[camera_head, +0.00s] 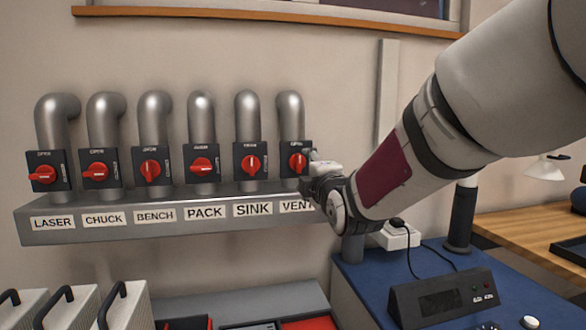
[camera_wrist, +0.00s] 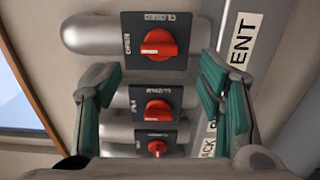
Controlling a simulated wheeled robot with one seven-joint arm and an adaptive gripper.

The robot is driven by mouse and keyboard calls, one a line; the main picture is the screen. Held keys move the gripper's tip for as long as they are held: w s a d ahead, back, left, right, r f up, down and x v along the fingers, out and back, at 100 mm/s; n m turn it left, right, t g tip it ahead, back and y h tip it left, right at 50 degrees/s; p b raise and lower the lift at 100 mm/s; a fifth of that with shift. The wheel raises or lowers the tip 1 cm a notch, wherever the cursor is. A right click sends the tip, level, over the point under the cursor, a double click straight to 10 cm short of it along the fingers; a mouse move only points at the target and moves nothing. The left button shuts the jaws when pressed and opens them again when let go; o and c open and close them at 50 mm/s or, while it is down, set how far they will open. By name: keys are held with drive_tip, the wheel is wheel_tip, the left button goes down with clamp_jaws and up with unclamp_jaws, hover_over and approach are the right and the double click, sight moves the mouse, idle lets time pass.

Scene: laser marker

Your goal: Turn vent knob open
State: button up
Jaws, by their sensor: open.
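The vent knob (camera_head: 297,161) is a red rotary handle on a dark square plate, on the rightmost pipe above the VENT label (camera_head: 296,206). OPEN is printed at the plate's top and CLOSED along its right side. Its handle looks roughly upright in the head view. The vent knob (camera_wrist: 160,43) also shows at the top of the wrist view, beyond the fingertips. My gripper (camera_head: 310,180) is beside the vent plate at its lower right. In the wrist view my gripper (camera_wrist: 160,82) has its two green-padded fingers wide apart, with nothing held between them.
Several similar red knobs stand in a row to the left, including the SINK knob (camera_head: 251,163) and PACK knob (camera_head: 202,164). A grey metal ledge (camera_head: 120,236) runs below them. A blue bench with a dark control box (camera_head: 445,297) is at the lower right.

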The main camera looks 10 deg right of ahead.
drive_tip(key=shift+s, duration=2.75)
drive_tip(key=s+f+m+g, duration=0.5)
drive_tip(key=s+m+g, duration=0.1)
drive_tip(key=s, duration=0.8)
drive_tip(key=s+f+m+g, duration=0.5)
drive_tip(key=s+f+m, duration=0.1)
drive_tip(key=s, duration=0.7)
drive_tip(key=s+f+m+g, duration=0.5)
drive_tip(key=s+m+g, duration=0.1)
drive_tip(key=s, duration=0.8)
wheel_tip(320, 180, up, 17)
drive_tip(key=t+p, duration=0.3)
drive_tip(key=p, duration=1.2)
drive_tip(key=shift+w+d+p, duration=0.15)
drive_tip(key=shift+w+p, duration=0.15)
drive_tip(key=shift+f, duration=0.15)
